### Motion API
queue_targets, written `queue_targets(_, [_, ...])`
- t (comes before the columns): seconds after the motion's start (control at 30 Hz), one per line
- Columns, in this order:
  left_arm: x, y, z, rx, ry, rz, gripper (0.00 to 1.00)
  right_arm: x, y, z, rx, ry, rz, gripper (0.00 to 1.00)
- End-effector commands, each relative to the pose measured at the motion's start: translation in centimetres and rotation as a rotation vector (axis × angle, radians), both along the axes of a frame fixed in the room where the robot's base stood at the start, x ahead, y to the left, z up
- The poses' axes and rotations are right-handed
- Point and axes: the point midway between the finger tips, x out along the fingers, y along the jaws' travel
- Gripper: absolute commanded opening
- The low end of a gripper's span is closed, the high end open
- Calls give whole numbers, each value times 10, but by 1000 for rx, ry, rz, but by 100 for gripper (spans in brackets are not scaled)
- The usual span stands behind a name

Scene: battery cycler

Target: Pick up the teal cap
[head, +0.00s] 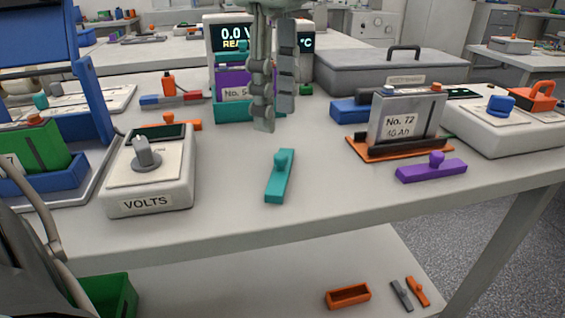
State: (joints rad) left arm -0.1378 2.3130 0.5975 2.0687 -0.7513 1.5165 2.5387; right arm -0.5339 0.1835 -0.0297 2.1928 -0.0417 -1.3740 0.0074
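The teal cap (280,178), a flat bar with a small round knob on top, lies on the front middle of the table, clear of other things. My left gripper (275,118) hangs down from the top of the head view, above and behind the cap. Its two grey fingers point down, stand apart and hold nothing. It partly hides a purple block (232,83) in a teal holder (228,110) and the displays behind. My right gripper is not in view.
A VOLTS box (150,180) with a knob stands left of the cap. A grey No. 72 cell (408,118) on an orange base and a purple cap (432,168) are to the right. The table front edge is near; an orange tray (348,296) lies on the shelf below.

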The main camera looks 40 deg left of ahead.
Motion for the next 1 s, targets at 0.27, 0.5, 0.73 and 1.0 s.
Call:
queue_targets(0.27, [2, -2, -35, -6, 4, -3, 40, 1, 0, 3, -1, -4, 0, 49])
queue_targets(0.5, [4, -2, -64, -5, -2, 1, 40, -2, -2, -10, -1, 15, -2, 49])
queue_targets(0.73, [4, -2, -66, -4, -5, 1, 40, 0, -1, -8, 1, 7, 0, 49])
queue_targets(1.0, [4, -2, -66, -4, -4, 1, 9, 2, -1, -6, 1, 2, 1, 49])
